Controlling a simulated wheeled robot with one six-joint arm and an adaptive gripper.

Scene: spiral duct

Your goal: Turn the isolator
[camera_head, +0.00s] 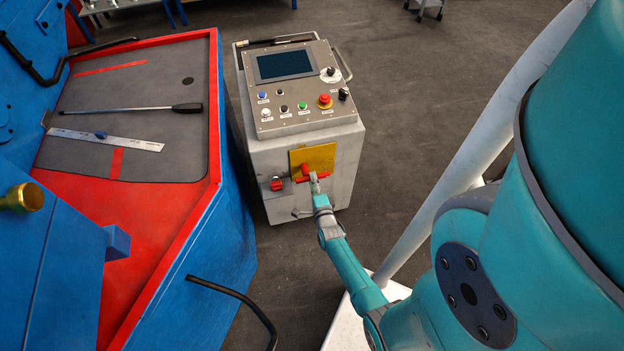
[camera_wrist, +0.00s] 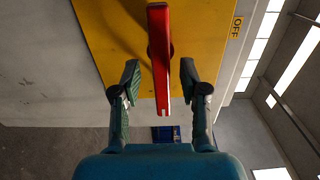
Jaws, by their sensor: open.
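The isolator is a red handle (camera_head: 306,169) on a yellow plate (camera_head: 323,157), on the front of a grey control cabinet. In the wrist view the red handle (camera_wrist: 159,50) stands out lengthwise from the yellow plate (camera_wrist: 205,35), and an "OFF" label shows at the right. My gripper (camera_head: 315,181) is at the handle. In the wrist view my gripper (camera_wrist: 159,85) is open, with one finger on each side of the handle and a gap visible on both sides. The head view partly hides the handle behind my gripper.
The grey cabinet (camera_head: 262,160) has a sloping panel (camera_head: 300,85) with a screen, buttons and a red emergency stop. A small red item (camera_head: 277,183) is left of the plate. A blue and red machine (camera_head: 235,215) stands close on the left. A black bent bar (camera_head: 235,294) juts out below.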

